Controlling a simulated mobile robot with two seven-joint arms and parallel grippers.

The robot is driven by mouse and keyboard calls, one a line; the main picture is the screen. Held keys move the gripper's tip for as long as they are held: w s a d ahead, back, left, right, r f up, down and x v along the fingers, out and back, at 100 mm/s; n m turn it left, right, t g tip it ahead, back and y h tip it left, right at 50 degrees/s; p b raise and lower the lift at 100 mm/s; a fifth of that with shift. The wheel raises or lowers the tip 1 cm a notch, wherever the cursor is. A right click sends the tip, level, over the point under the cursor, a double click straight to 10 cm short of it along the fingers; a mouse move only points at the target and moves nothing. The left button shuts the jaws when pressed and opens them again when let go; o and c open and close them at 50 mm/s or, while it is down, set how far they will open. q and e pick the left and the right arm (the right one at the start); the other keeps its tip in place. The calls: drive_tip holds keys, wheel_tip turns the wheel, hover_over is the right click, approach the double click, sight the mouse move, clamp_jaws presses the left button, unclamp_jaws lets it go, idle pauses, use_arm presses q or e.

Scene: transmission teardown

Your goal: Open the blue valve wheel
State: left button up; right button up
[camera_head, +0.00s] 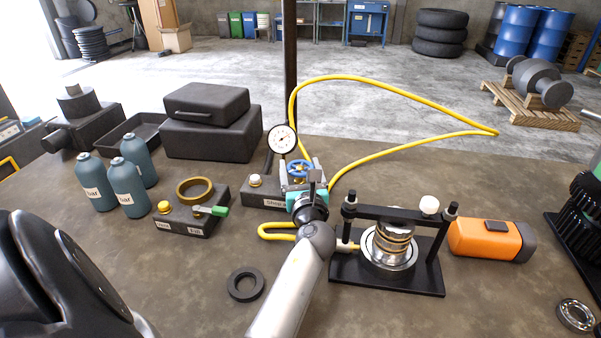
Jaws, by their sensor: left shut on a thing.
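The blue valve wheel (299,168) sits on top of a small valve on a dark block (260,199) at the middle of the bench. A round white pressure gauge (282,139) stands just behind and left of it. My left gripper (304,184) is at the wheel, shut on it as far as I can see. The gripper and its wrist hide the front of the valve. My right gripper is not in view.
A black press frame (398,213) with a metal stack stands right of my arm. A yellow hose (390,84) loops behind. Teal bottles (128,187), a block with a brass ring (196,189) and a black ring (245,284) lie left. An orange tool (484,238) lies right.

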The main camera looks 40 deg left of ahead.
sight(300, 165)
use_arm(q)
drive_tip(key=shift+n+g+y, duration=0.5)
drive_tip(key=shift+g, duration=0.1)
drive_tip(key=o, duration=1.2)
drive_tip(key=shift+r+p, duration=3.9)
drive_tip(key=shift+r, duration=6.1)
